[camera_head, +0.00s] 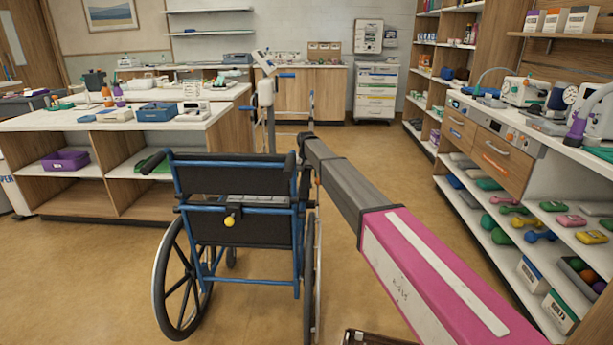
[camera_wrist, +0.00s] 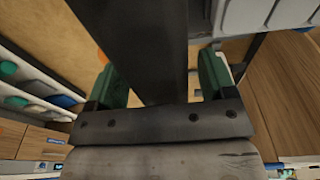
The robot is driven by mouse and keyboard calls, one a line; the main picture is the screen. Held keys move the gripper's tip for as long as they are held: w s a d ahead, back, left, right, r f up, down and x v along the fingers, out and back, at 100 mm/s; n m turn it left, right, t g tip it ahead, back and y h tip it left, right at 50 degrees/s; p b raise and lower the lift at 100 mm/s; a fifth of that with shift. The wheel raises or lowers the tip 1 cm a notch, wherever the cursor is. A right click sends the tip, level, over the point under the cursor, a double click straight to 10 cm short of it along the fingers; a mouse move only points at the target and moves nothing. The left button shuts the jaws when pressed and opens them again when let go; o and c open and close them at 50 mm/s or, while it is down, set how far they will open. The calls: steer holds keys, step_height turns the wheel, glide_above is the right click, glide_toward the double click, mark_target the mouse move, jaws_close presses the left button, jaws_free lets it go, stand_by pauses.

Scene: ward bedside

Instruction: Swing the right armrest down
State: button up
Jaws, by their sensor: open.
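The wheelchair (camera_head: 236,180) has a blue frame and a dark backrest, and it faces away from me in the head view. My arm reaches to its right side. My gripper (camera_wrist: 157,64) shows two green fingers in the wrist view, set wide apart. A long dark bar, which looks like the right armrest (camera_wrist: 135,35), runs between and beyond the fingers. A gap shows beside the right finger; contact on the left is unclear. In the head view my arm's far end hides the fingers, and the armrest's angle cannot be made out.
A shelf unit with a counter (camera_head: 560,140) lines the right side. A white-topped island (camera_head: 60,122) stands at the left. A white lift-like stand (camera_head: 267,95) is just beyond the wheelchair. Open floor (camera_head: 375,160) lies between the wheelchair and the right shelves.

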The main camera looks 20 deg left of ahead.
steer(key=r, duration=0.3)
steer(key=s+r, duration=0.1)
steer(key=r, duration=0.5)
steer(key=shift+s+d+r, duration=0.15)
steer(key=shift+d+r, duration=0.05)
steer(key=shift+r, duration=0.15)
steer(key=s+d+f, duration=0.5)
steer(key=d, duration=0.6)
steer(key=s+d+f+m, duration=0.1)
steer(key=s+d+f, duration=0.45)
steer(key=d, duration=0.65)
steer(key=s+d+f, duration=0.5)
steer(key=s+d, duration=0.1)
steer(key=d, duration=0.5)
steer(key=s+d+f, duration=0.3)
steer(key=s+d, duration=0.7)
steer(key=s, duration=0.2)
steer(key=s+d+f+m+g, duration=0.1)
steer(key=s+d+f, duration=0.2)
steer(key=s+d, duration=0.7)
steer(key=shift+s+d+m+g, duration=0.25)
steer(key=shift+s+m+g, duration=0.05)
steer(key=shift+s, duration=0.65)
steer(key=shift+c, duration=0.3)
